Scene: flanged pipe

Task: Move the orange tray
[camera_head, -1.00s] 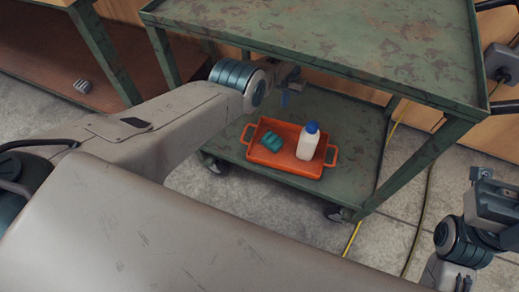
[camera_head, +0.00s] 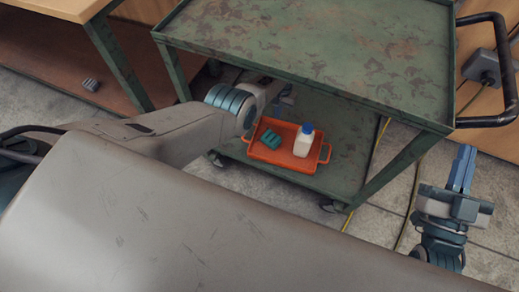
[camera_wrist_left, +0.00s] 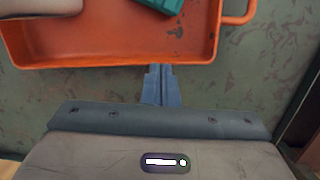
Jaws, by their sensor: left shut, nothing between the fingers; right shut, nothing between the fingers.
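The orange tray (camera_head: 267,155) lies on the lower shelf of the green cart, with a handle at each end. A white bottle with a blue cap (camera_head: 304,141) stands in it, and a teal ribbed block (camera_head: 270,139) lies to the bottle's left. My left gripper (camera_head: 287,95) is under the cart's top, partly hidden by its arm. In the left wrist view its shut, empty fingers (camera_wrist_left: 160,84) point at the tray's long wall (camera_wrist_left: 110,55), close to it; contact cannot be told. My right gripper (camera_head: 463,168) is shut and empty, right of the cart, away from the tray.
The cart's top shelf (camera_head: 320,45) overhangs the tray, and its green leg (camera_head: 395,172) stands to the tray's right. A black handle (camera_head: 495,70) sticks out at the right. A yellow cable (camera_head: 415,190) runs along the floor.

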